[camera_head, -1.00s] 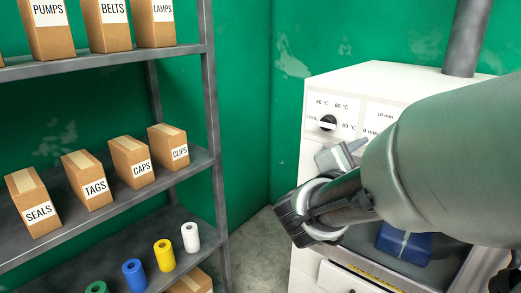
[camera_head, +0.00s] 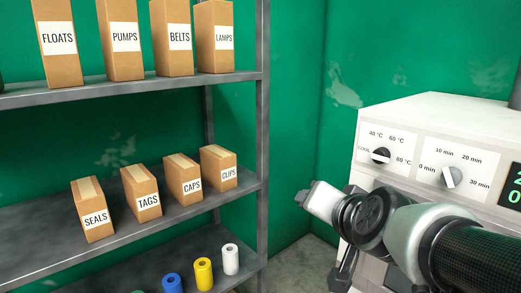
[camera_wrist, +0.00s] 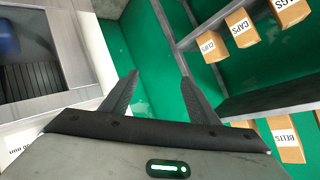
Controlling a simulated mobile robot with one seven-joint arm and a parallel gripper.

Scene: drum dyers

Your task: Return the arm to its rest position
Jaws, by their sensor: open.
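My gripper shows in the wrist view (camera_wrist: 158,90) with its two dark fingers spread apart and nothing between them. Past the fingers are the green wall and the shelf edge. In the head view my arm (camera_head: 400,225) is folded in front of the white dyeing machine (camera_head: 430,115) at the right. The gripper's fingers are hidden or too unclear there.
A grey metal shelf (camera_head: 262,130) at the left bears labelled cardboard boxes, such as CLIPS (camera_head: 218,168). Yellow (camera_head: 203,273), blue (camera_head: 172,284) and white (camera_head: 230,259) spools stand on its lower level. A bare floor gap (camera_head: 308,258) lies between shelf and machine.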

